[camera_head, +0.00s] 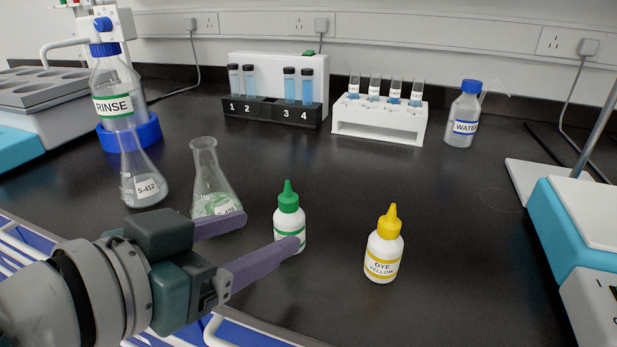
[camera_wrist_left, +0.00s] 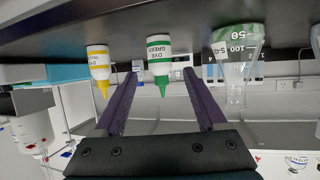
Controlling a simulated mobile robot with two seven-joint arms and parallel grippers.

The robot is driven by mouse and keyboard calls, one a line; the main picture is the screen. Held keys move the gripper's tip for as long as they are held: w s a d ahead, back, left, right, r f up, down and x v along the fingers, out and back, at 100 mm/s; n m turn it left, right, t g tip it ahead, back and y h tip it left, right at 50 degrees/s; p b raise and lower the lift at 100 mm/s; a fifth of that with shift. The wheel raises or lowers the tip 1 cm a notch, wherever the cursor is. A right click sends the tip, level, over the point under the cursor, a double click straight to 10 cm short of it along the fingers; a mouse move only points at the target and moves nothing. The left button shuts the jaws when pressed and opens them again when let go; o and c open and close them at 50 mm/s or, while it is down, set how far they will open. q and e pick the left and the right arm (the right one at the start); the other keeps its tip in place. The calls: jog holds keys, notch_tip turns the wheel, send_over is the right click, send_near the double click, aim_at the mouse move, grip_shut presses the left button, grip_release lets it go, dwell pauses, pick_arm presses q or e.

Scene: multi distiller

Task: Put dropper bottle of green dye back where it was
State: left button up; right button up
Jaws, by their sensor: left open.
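The green dye dropper bottle (camera_head: 289,222), white with a green cap, stands upright on the black bench. My left gripper (camera_head: 270,229) is open, and its purple fingers reach toward the bottle from the left. One finger crosses in front of the bottle's lower part in the head view. In the left wrist view, which is upside down, the green dye bottle (camera_wrist_left: 158,57) appears between the two fingertips (camera_wrist_left: 160,74), with gaps on both sides. I cannot tell how far the bottle sits between the fingers. My right gripper is not in view.
A yellow dye bottle (camera_head: 384,247) stands right of the green one. A flask with greenish liquid (camera_head: 212,180) and another flask (camera_head: 141,176) stand to the left. Behind are a black tube rack (camera_head: 263,109), a white rack (camera_head: 377,125) and a water bottle (camera_head: 463,117). The bench centre is clear.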

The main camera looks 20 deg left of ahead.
pick_arm(q)
jog(key=shift+v, duration=1)
jog(key=s+a+f+g+y, duration=0.1)
jog(key=s+f+g, duration=0.1)
jog(key=s, duration=0.3)
jog(key=s+a+f+g+y, duration=0.1)
jog(key=s+f+g, duration=0.1)
jog(key=s+g, duration=0.2)
jog(key=s+a+f+n+g+y, duration=0.1)
jog(key=s+f+g, duration=0.1)
jog(key=s, duration=0.4)
jog(key=shift+s+g, duration=0.3)
jog(key=shift+g, duration=0.4)
jog(key=shift+r, duration=0.15)
